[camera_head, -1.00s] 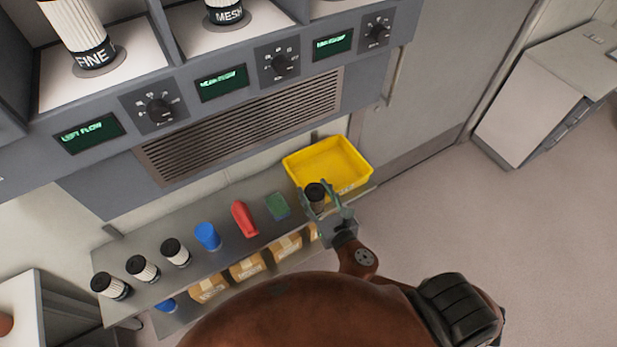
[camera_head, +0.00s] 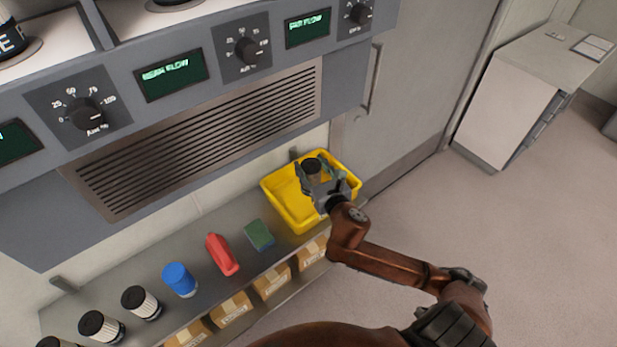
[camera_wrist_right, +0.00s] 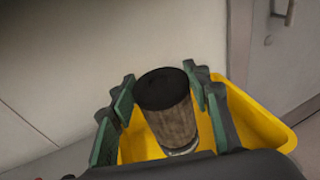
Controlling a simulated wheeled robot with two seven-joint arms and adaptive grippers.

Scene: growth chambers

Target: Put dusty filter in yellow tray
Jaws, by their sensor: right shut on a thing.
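The dusty filter (camera_head: 313,168) is a brownish cylinder with a black cap, upright in the head view. My right gripper (camera_head: 314,176) is shut on it, over the yellow tray (camera_head: 289,208) at the right end of the shelf. In the right wrist view the filter (camera_wrist_right: 168,110) stands between the green fingers of the gripper (camera_wrist_right: 165,98), with the yellow tray (camera_wrist_right: 262,125) behind and below. Whether the filter's base touches the tray floor is hidden. My left gripper is not in view.
A green sponge (camera_head: 259,235), a red bottle (camera_head: 222,254), a blue-capped container (camera_head: 180,280) and several white filters (camera_head: 141,303) line the grey shelf. Cardboard boxes (camera_head: 272,284) sit below. The control panel (camera_head: 205,145) overhangs the shelf.

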